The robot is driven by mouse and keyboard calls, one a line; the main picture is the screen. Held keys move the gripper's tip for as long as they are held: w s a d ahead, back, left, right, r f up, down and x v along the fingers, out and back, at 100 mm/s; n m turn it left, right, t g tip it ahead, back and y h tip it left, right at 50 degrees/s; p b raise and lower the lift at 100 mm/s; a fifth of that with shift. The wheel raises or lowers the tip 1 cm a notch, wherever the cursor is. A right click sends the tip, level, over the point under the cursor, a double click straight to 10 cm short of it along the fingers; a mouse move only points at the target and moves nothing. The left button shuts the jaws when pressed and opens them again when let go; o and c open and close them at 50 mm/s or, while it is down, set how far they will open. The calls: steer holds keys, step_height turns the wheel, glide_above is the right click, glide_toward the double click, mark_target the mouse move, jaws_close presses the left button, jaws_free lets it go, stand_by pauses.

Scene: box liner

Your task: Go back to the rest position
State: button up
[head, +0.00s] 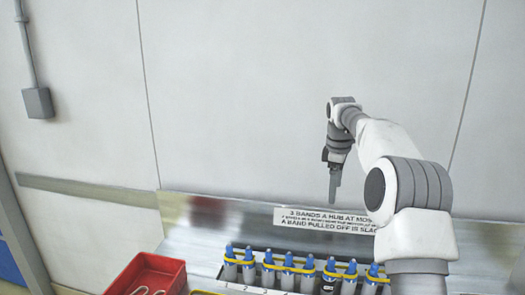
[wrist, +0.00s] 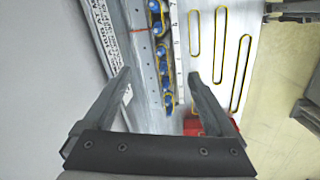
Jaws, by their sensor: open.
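My gripper (head: 333,190) hangs fingers down in front of the back wall, above the metal bench, apart from anything on it. In the wrist view my gripper (wrist: 159,75) has its two fingers spread wide, with nothing between them. Below it is a row of grey hubs with blue tips (head: 289,272), several with yellow bands around them; one hub (head: 329,277) is darker. The row (wrist: 158,48) also shows in the wrist view. The lower parts of the hubs are cut off by the head view's bottom edge.
A red bin (head: 166,275) with pale loops inside stands left of the hubs. A printed sign (head: 325,218) runs along the bench back. In the wrist view a pale surface (wrist: 206,62) carries long yellow-and-black loops. The air around my gripper is clear.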

steer(key=s+a+r+m+t, duration=0.1)
steer(key=s+a+r+m, duration=0.15)
steer(key=s, duration=0.45)
steer(key=s+a+r+m, duration=0.1)
steer(key=s+r+m, duration=0.1)
steer(key=s+r, duration=0.3)
steer(key=s+a+r+m+t, duration=0.1)
steer(key=s+a+r+m, duration=0.1)
steer(key=s, duration=0.6)
steer(key=s+f+m+t, duration=0.1)
steer(key=s+f+m, duration=0.2)
steer(key=s, duration=0.7)
steer(key=s+a+f+m+t, duration=0.1)
steer(key=s+f+m, duration=0.2)
steer(key=s, duration=0.8)
step_height(320, 180, down, 3)
steer(key=shift+r+y, duration=0.2)
steer(key=shift+y, duration=0.1)
steer(key=shift+a+m, duration=0.1)
steer(key=shift+m, duration=0.15)
steer(key=c, duration=0.7)
steer(key=shift+o, duration=0.2)
steer(key=shift+d, duration=0.2)
